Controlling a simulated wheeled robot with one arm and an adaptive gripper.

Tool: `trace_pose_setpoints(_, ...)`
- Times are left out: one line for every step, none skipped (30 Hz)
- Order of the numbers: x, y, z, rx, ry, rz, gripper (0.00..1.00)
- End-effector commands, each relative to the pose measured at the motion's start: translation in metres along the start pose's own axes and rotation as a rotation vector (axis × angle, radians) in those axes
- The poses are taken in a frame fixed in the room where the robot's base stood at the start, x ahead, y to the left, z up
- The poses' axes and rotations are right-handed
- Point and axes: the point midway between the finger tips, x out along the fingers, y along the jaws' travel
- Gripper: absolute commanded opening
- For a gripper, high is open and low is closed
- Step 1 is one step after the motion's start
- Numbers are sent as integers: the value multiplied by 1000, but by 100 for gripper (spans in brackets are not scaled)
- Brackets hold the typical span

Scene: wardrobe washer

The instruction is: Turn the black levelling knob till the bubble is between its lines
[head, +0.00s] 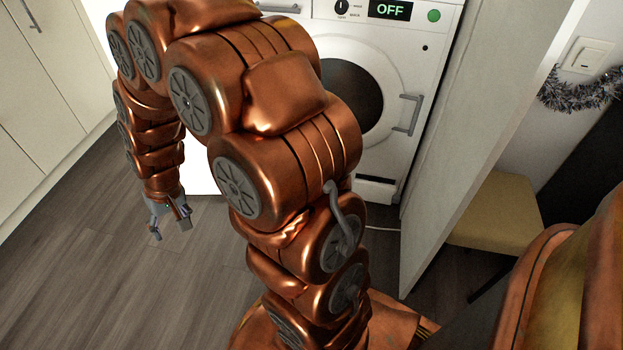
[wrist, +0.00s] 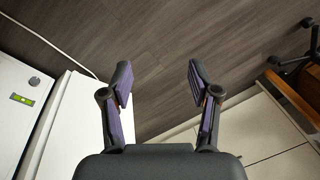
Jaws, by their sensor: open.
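In the wrist view, a small black knob (wrist: 34,81) sits on a white surface at the far left. Beside it is a yellow-green bubble level (wrist: 22,99). The level is too small to tell where its bubble lies between the lines. My gripper (wrist: 160,84) is open and empty, its fingers spread over bare floor, well to the right of the knob and level. In the head view my gripper (head: 171,229) hangs low at the left, in front of the white cabinets. The level cannot be made out in the head view.
The washer (head: 405,150) stands behind my arm, its display (head: 390,9) reading OFF. A wall panel (head: 470,130) stands to its right, with a tan seat (head: 495,212) beyond. White cabinets (head: 50,75) line the left. Floor (head: 90,270) at lower left is clear. A pale cable (wrist: 50,36) crosses the floor.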

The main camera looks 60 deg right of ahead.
Motion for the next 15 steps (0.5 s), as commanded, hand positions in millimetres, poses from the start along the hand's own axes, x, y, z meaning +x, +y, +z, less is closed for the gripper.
trace_pose_setpoints(11, 5, -16, 25, 24, -5, 61)
trace_pose_setpoints(17, 8, -24, 40, 38, -7, 61)
trace_pose_setpoints(25, 12, -37, 60, 63, -10, 61)
trace_pose_setpoints(30, 15, -48, 75, 84, -12, 61)
trace_pose_setpoints(36, 18, -56, 90, 100, -14, 61)
trace_pose_setpoints(44, 24, -69, 112, 125, -15, 61)
trace_pose_setpoints(50, 29, -78, 128, 145, -15, 61)
trace_pose_setpoints(56, 33, -87, 143, 162, -15, 61)
trace_pose_setpoints(64, 40, -98, 165, 186, -13, 61)
trace_pose_setpoints(71, 46, -106, 181, 203, -12, 61)
trace_pose_setpoints(76, 51, -113, 198, 220, -10, 61)
trace_pose_setpoints(85, 60, -124, 220, 246, -5, 61)
trace_pose_setpoints(92, 66, -130, 237, 261, -1, 61)
trace_pose_setpoints(97, 73, -137, 252, 280, 3, 61)
trace_pose_setpoints(105, 83, -147, 273, 307, 11, 61)
